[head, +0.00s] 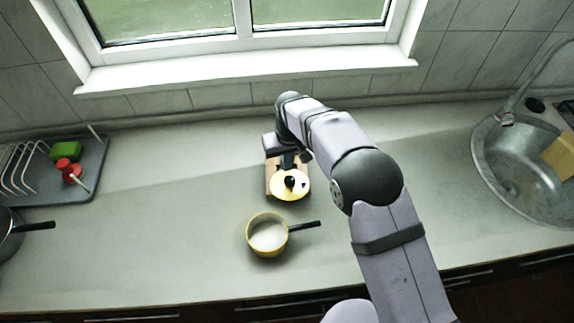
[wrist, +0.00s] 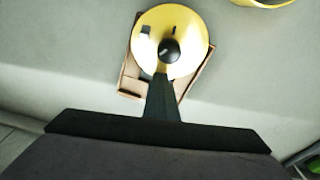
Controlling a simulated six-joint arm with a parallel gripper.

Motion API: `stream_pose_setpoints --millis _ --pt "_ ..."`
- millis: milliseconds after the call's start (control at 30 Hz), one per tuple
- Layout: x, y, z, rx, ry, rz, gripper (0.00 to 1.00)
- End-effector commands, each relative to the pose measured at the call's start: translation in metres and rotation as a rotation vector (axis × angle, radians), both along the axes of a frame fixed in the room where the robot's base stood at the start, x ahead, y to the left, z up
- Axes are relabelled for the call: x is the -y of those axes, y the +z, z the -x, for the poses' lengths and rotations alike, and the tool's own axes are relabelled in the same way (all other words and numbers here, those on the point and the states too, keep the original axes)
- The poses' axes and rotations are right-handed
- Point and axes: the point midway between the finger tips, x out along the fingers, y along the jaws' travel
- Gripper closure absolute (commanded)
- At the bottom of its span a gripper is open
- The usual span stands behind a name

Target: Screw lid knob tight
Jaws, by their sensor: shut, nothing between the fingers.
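The pale yellow lid (head: 286,193) lies on a wooden stand (head: 271,181) in the middle of the counter. Its round black knob (head: 290,182) is at the lid's centre. In the wrist view the lid (wrist: 148,20) and knob (wrist: 170,51) are at the top middle, with part of the wooden stand (wrist: 196,84) showing beneath. My gripper (wrist: 163,82) is shut and empty, its fingertips over the lid's near edge just beside the knob. I cannot tell whether they touch the lid. My wrist hides part of the stand in the head view.
A yellow pot (head: 268,235) with a black handle stands in front of the stand. A dish rack (head: 62,172) with green and red items is at left, beside a dark pan (head: 10,236). A metal sink (head: 530,170) is at right. The counter between is clear.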

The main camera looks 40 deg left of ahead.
Motion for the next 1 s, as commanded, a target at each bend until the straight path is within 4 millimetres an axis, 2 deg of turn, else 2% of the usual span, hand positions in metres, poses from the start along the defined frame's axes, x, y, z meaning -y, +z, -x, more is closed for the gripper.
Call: stream_pose_setpoints --millis 200,567,1000 --pt "0.0012 -0.0024 0.0006 -0.001 -0.160 0.005 1.00" --pt "0.0009 -0.0022 0.0005 -0.002 -0.254 0.003 1.00" --pt "0.0003 -0.0025 0.0002 0.001 -0.743 0.002 1.00"
